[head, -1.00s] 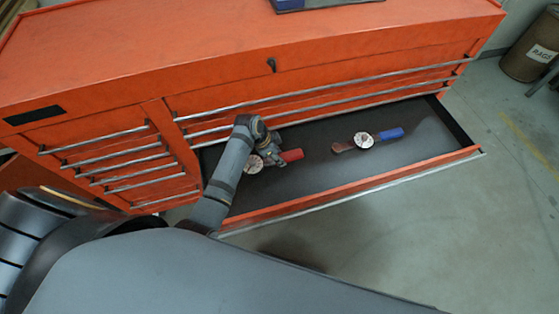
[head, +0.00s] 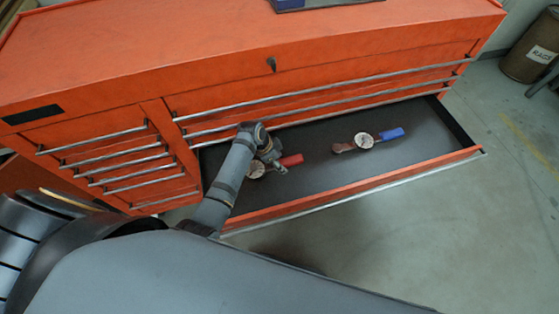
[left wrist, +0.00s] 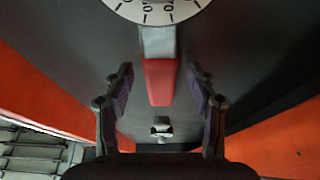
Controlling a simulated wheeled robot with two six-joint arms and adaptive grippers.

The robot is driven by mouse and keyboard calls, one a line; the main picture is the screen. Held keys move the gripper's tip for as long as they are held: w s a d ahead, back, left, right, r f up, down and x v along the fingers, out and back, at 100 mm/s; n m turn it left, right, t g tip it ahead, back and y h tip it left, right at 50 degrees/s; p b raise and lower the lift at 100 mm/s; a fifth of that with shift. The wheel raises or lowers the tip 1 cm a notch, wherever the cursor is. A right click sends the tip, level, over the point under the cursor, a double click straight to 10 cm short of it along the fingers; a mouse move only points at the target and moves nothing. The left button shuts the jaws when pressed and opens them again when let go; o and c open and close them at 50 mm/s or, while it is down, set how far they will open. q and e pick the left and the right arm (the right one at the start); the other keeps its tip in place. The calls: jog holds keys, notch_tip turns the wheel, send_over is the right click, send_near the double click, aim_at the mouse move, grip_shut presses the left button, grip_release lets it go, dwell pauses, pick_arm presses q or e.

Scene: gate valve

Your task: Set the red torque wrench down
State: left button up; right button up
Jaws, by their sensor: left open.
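The red torque wrench (head: 291,160) lies in the open drawer, its red handle pointing right and its round white dial partly hidden by my left arm. In the left wrist view its red handle (left wrist: 158,82) and part of its dial (left wrist: 157,8) show. My left gripper (head: 279,166) is over the drawer at the wrench. In the left wrist view the left gripper (left wrist: 160,85) is open, with a finger on each side of the handle and a gap to both. My right gripper is not in view.
A blue-handled wrench with a dial (head: 364,140) lies further right in the drawer (head: 310,181). Bare drawer floor shows between the two wrenches. The orange tool chest (head: 200,50) stands behind, and a brown bin (head: 532,52) is at the far right.

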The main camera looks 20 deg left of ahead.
aim_at(268, 167)
pick_arm(q)
jog(key=shift+r, duration=0.1)
jog(key=p+v, duration=0.2)
jog(key=v, duration=1)
